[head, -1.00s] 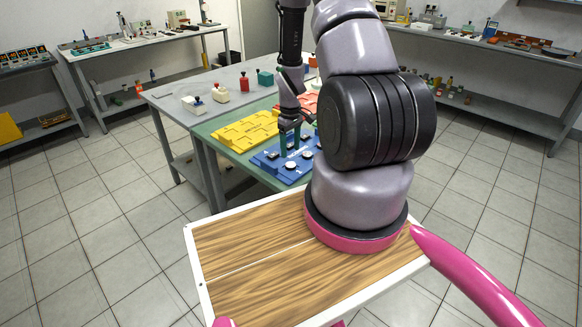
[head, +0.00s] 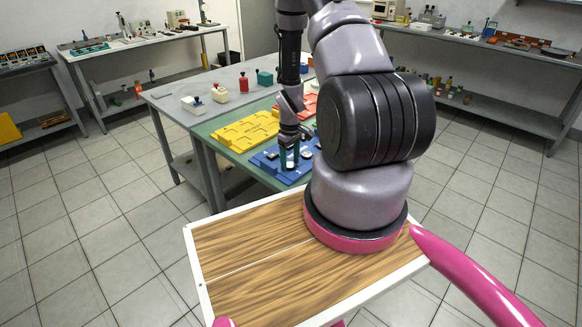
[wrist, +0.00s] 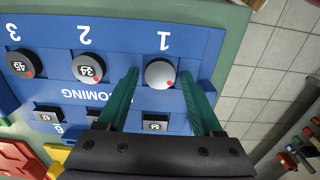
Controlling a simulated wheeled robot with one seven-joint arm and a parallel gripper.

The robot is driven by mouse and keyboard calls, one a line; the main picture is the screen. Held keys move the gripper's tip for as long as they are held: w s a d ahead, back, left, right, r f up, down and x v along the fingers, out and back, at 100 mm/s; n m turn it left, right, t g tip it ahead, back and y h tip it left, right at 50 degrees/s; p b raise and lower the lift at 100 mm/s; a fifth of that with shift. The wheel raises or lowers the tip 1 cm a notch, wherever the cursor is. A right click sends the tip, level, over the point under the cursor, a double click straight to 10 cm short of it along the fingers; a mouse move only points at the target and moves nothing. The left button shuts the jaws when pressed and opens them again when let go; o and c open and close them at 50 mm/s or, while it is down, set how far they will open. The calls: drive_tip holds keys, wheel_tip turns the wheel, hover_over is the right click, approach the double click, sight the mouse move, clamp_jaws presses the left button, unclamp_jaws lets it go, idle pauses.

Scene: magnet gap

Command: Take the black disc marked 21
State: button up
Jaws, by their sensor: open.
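My gripper (head: 289,163) is open over the near part of the blue board (head: 268,161). In the wrist view its green fingers (wrist: 160,76) stand either side of a round disc (wrist: 159,73) in slot 1, with a pale grey top, a dark side and a red dot. I can read no number on it. A black disc marked 34 (wrist: 88,68) sits in slot 2 and a black disc marked 45 (wrist: 20,64) in slot 3. I can read 21 on no disc. Whether the fingers touch the slot 1 disc cannot be told.
In the wrist view, square blocks marked 42 (wrist: 46,115) and 54 (wrist: 155,125) sit in another row of the board. A yellow board (head: 245,130) and a red board (head: 300,104) lie beyond it on the table. Bare tiled floor (wrist: 265,55) shows past the table edge.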

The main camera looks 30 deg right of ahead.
sight(290, 165)
clamp_jaws()
drive_tip(key=shift+r, duration=2.55)
